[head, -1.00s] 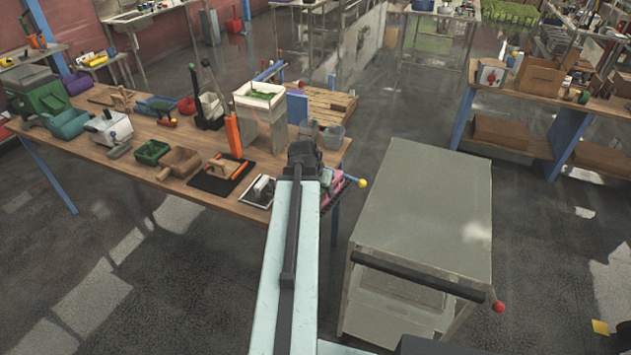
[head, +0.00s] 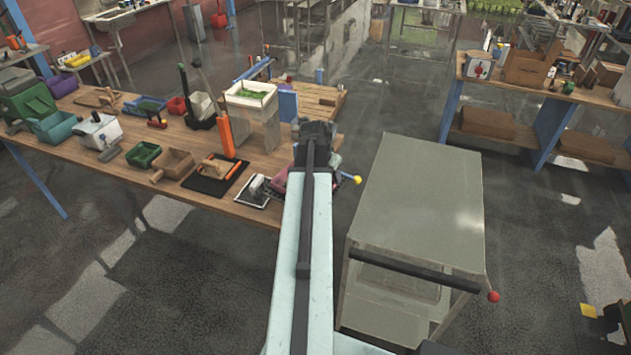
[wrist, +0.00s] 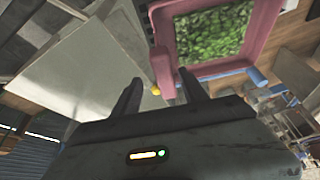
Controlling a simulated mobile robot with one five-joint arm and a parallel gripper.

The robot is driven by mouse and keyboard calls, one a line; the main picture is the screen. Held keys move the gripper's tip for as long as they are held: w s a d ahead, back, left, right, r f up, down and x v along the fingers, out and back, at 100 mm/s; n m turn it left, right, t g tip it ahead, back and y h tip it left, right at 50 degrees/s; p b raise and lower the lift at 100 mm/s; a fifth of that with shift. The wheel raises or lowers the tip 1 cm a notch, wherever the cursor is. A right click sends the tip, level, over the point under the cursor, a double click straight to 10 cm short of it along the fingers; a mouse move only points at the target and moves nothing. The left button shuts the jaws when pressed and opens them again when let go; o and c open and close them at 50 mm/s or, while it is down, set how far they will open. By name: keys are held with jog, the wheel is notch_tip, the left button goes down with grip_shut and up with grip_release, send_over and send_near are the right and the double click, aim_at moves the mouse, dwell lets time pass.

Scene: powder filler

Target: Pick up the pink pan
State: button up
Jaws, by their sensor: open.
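The pink pan (wrist: 215,69) is at the upper right of the wrist view, with green leafy stuff inside its rim. Its pink handle (wrist: 163,68) points down the picture towards the gap between my fingers. My gripper (wrist: 160,79) is open, one dark finger on each side of the handle's line; I cannot tell how deep the handle sits between them. In the head view my arm and wrist hide most of the pan at the wooden table's right end.
The wooden table (head: 105,157) holds a white bin (head: 250,97), an orange upright piece (head: 226,135) and a black mat (head: 205,185). A grey cabinet (head: 420,200) stands to the right of my arm. A yellow ball (head: 357,180) sticks out near my wrist.

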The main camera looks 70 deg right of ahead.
jog(key=shift+w+b+x, duration=0.15)
jog(key=shift+b+x, duration=0.55)
jog(key=shift+x, duration=0.05)
jog(key=shift+w+b+x, duration=0.15)
jog(key=shift+b+x, duration=0.5)
jog(key=shift+x, duration=0.1)
jog(key=b+x, duration=0.4)
jog(key=x, duration=0.1)
jog(key=shift+w+a+f+b, duration=0.1)
jog(key=shift+w+b, duration=0.05)
jog(key=shift+b, duration=0.2)
jog(key=shift+r, duration=0.25)
grip_shut()
